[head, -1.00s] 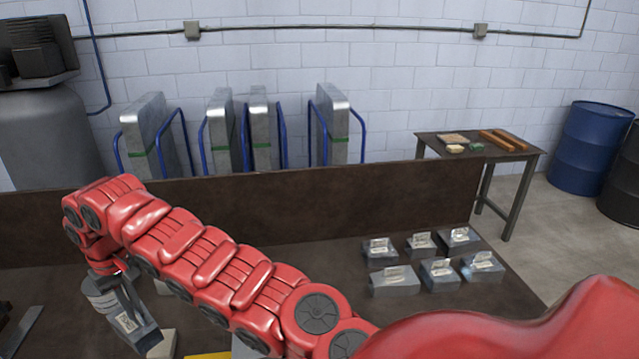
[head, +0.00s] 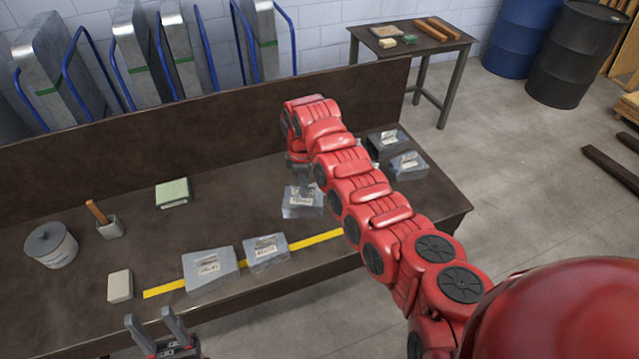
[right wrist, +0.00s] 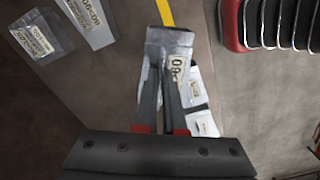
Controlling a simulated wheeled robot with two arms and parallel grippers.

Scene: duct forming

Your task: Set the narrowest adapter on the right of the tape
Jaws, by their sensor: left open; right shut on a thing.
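My right gripper (head: 298,172) is shut on a grey metal adapter with a white label (head: 302,201). In the right wrist view the fingers (right wrist: 167,75) close on this adapter (right wrist: 165,38), near the end of the yellow tape (right wrist: 164,12). Its height above the table is hard to tell. The yellow tape (head: 318,240) runs across the table's front. Two labelled adapters, a larger one (head: 210,268) and a smaller one (head: 266,252), stand on it side by side. Two more adapters, one dark (head: 386,141) and one lighter (head: 408,165), stand behind my right arm. My left gripper (head: 156,325) is open and empty at the front edge.
On the left stand a grey can (head: 51,247), a small cup with a wooden handle (head: 109,226), a green-topped block (head: 173,193) and a pale block (head: 120,287). A board (head: 230,110) edges the table's back. My right arm hides part of the table's right.

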